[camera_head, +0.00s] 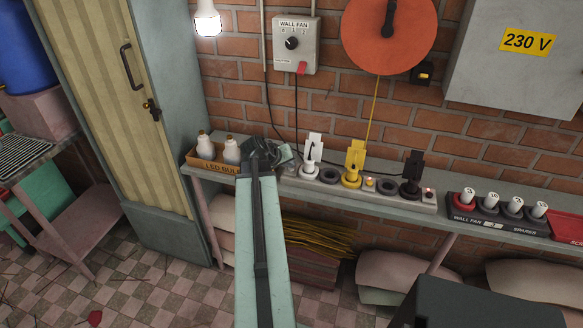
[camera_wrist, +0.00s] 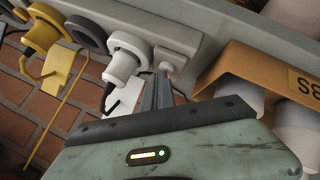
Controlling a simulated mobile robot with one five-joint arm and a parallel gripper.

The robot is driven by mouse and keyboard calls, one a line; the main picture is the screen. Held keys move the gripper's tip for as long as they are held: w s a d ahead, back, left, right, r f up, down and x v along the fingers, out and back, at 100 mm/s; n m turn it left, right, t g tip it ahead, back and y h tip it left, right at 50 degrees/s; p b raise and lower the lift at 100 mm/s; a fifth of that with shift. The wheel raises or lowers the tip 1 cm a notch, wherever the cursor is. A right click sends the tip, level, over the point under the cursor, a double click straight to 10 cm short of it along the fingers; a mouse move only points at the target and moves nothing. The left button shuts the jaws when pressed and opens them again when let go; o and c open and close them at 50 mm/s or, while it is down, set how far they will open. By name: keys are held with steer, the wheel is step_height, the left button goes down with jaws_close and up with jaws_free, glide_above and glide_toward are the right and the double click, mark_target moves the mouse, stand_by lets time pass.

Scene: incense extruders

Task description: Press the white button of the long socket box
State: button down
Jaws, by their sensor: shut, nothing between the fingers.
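The long grey socket box (camera_head: 345,197) lies along the shelf with a white plug (camera_head: 310,160), a yellow plug (camera_head: 352,168) and a black plug (camera_head: 411,175) in it. In the wrist view, a small white button (camera_wrist: 169,60) sits on the box (camera_wrist: 212,22) beside the white plug (camera_wrist: 125,62). In the head view I cannot make the white button out near my gripper. My gripper (camera_wrist: 161,79) is shut and empty, with its fingertips close to the button's edge; I cannot tell whether they touch. In the head view my gripper (camera_head: 264,152) is beside the box's left end.
A carton of LED bulbs (camera_head: 207,166) stands left of my gripper, close to it. It shows at the right in the wrist view (camera_wrist: 272,75). A dark tray of spares (camera_head: 488,217) is farther right. A brick wall (camera_head: 232,91) with a fan switch (camera_head: 294,44) rises behind the shelf.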

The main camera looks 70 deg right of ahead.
mark_target(290, 170)
steer(key=shift+r, duration=0.1)
steer(key=shift+r+p, duration=0.3)
steer(key=shift+p, duration=0.15)
step_height(290, 170, up, 6)
steer(key=p, duration=0.6)
